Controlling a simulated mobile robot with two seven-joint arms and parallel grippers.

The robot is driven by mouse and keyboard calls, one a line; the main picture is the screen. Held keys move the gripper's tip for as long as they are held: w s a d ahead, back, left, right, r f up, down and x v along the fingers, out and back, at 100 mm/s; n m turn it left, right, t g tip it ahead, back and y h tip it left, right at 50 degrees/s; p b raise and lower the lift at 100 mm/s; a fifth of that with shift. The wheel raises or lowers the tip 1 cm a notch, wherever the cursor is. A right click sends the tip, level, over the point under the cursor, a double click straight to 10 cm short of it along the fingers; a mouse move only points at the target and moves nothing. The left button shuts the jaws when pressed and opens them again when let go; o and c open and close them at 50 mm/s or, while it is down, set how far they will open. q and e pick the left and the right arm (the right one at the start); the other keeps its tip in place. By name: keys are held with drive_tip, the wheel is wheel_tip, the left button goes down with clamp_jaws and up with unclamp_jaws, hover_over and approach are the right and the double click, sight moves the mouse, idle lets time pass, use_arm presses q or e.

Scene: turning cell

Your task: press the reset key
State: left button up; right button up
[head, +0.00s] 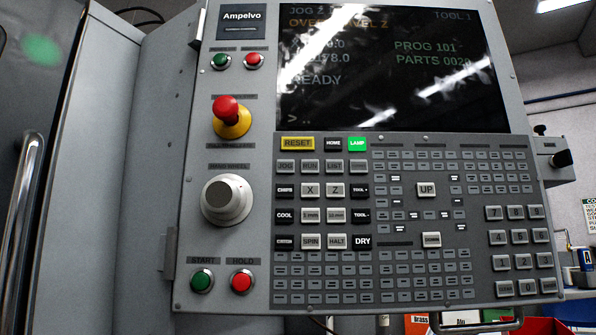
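The yellow RESET key (297,143) sits at the top left of the keypad on the control panel (262,200), just below the screen. The black HOME key (333,144) and the lit green LAMP key (357,144) are to its right. The screen (390,75) shows an orange line that reads in part as overtravel Z, partly washed out by glare, along with "READY", "PROG 101" and a parts count. Neither of my grippers shows in the head view, so nothing of mine covers the RESET key.
A red emergency-stop knob (228,108), a grey handwheel (227,199), a green START button (202,281) and a red HOLD button (242,281) stand out left of the keypad. A metal door handle (20,215) is at far left. Coloured bins (560,326) are at lower right.

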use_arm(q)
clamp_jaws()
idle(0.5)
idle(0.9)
